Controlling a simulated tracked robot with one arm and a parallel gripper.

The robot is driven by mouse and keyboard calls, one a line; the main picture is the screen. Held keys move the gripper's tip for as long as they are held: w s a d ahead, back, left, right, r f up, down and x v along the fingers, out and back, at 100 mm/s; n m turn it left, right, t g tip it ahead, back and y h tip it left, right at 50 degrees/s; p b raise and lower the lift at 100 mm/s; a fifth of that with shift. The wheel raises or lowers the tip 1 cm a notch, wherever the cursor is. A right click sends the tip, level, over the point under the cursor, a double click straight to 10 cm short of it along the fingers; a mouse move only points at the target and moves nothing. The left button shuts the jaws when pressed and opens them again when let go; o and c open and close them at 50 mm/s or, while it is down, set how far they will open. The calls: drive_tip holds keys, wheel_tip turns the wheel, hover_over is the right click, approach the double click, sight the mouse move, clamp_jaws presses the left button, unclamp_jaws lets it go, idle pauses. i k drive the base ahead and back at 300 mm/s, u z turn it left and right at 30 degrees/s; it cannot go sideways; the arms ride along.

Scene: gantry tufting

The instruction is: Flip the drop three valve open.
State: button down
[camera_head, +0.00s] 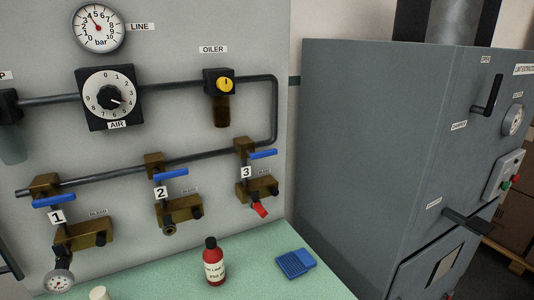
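The drop three valve (245,147) is a brass body on the panel at the right end of the lower pipe. Its blue lever (263,154) lies nearly level, pointing right, across the pipe's downward drop. A white tag "3" (246,172) is beside it. Below it is a brass block (258,190) with a red piece (260,210) at its lower end. The valves of drop one (45,184) and drop two (154,160) also have blue levers lying roughly level. My gripper is not in view.
A pressure gauge (98,27), an AIR dial (109,97) and an oiler (220,96) are on the panel above. A grey cabinet (365,150) stands at right.

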sight(253, 156)
drive_tip(key=k, duration=0.65)
drive_tip(key=u, duration=0.35)
drive_tip(key=i, duration=1.85)
drive_tip(key=z, duration=0.65)
